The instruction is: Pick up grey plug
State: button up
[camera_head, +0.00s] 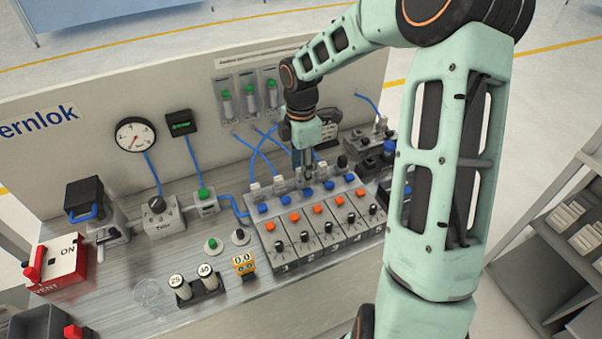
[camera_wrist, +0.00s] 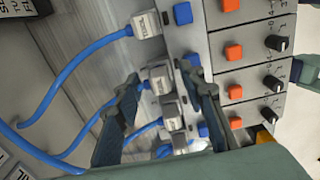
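Several grey plugs with blue tubes stand in a row along the back of the valve block. In the wrist view one grey plug (camera_wrist: 159,80) lies between my fingertips, and another grey plug (camera_wrist: 172,114) shows below it, also between the fingers. A grey plug (camera_wrist: 147,24) stands clear above. My gripper (camera_wrist: 162,77) is open, with a visible gap between the fingers and the plugs. In the head view my gripper (camera_head: 304,172) points down at the back of the valve block, close over the plug row. It partly hides the plugs there, and their exact distance from the fingertips cannot be told.
The valve block (camera_head: 318,233) has blue and orange buttons and black knobs. Blue tubes curve behind it near my gripper. The bench front is mostly clear.

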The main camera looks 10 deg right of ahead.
jog(key=shift+f, duration=0.15)
grip_shut()
jog(key=shift+r, duration=0.5)
notch_tip(320, 180, up, 2)
jog(key=shift+r, duration=0.1)
jog(key=s+a+r, duration=0.5)
jog(key=s+r, duration=0.4)
jog(key=s, duration=0.4)
jog(key=shift+r, duration=0.4)
